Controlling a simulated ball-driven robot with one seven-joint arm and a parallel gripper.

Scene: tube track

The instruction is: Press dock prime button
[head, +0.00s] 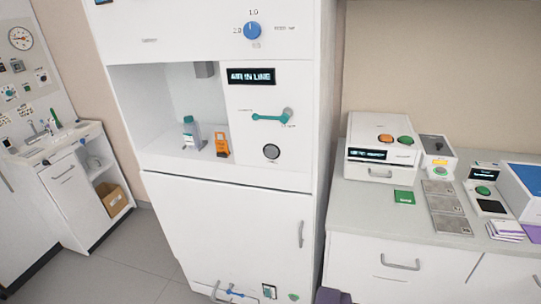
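A tall white dock cabinet (233,90) stands in the middle of the head view, tilted in the picture. A round dark button with a pale rim (271,151) is on its front panel; I can read no label on it, so I cannot tell for sure that it is the prime button. Above it is a teal lever (270,117), lying roughly level, and a dark display (251,76) that seems to read "AIR IN LINE". A blue knob (252,30) is higher up. My gripper is not in view.
A counter (352,205) with several devices stands at the right. A sink unit (70,185) is at the left. Grey floor (130,245) is clear between. A purple thing shows at the bottom edge.

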